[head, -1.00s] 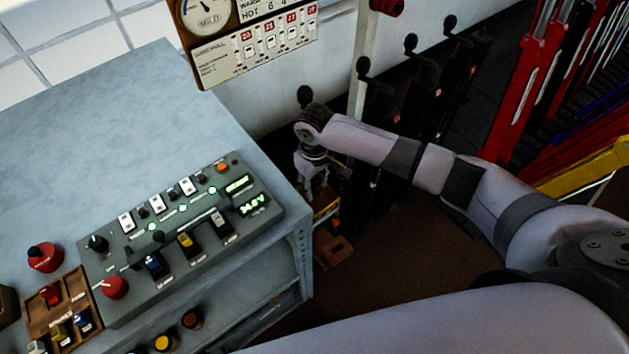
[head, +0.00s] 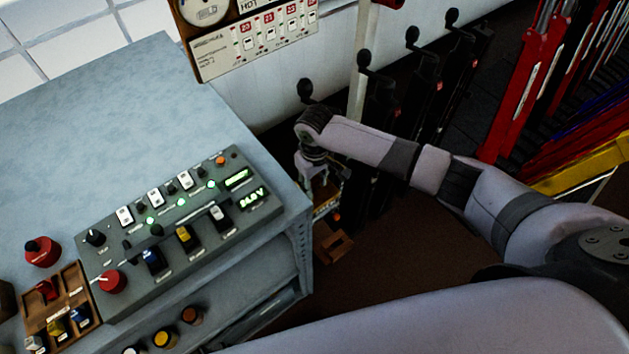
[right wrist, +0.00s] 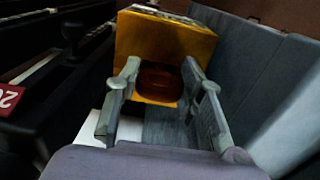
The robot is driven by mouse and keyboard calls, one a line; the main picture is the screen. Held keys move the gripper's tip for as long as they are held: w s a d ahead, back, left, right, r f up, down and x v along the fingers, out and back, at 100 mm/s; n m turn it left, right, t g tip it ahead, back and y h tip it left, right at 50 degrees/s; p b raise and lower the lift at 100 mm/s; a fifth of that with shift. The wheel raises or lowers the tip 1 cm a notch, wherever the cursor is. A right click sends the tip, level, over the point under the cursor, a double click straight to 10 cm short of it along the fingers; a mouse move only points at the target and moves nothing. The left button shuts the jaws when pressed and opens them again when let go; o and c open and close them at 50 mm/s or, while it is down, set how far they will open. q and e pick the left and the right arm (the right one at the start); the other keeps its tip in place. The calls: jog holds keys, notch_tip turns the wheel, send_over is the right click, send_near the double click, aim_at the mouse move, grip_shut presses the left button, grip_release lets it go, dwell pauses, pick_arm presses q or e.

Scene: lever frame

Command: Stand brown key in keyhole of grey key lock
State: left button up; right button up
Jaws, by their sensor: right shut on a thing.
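My right gripper (head: 320,184) points down beside the right side of the grey-blue desk. In the right wrist view its two fingers (right wrist: 160,88) stand on either side of a rounded reddish-brown piece (right wrist: 158,82), which seems to be the brown key. The gripper is shut on it. The piece shows against the front of a yellow box (right wrist: 165,45); I cannot tell whether they touch. I cannot make out the grey key lock or its keyhole for sure in either view. My left gripper is not in view.
A grey control panel (head: 130,265) with switches and lit displays sits on the desk (head: 90,150). A wooden tray (head: 80,279) stands at its left. Black levers (head: 375,105) stand behind my right arm. A brown open box (head: 333,245) lies below the gripper.

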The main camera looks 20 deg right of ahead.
jog(key=o, duration=1.2)
jog(key=shift+c, duration=0.2)
jog(key=shift+r, duration=0.1)
notch_tip(320, 180, up, 5)
jog(key=p, duration=0.5)
jog(key=shift+p, duration=0.35)
jog(key=shift+r+p, duration=0.45)
jog(key=shift+r, duration=0.5)
jog(key=shift+r, duration=0.1)
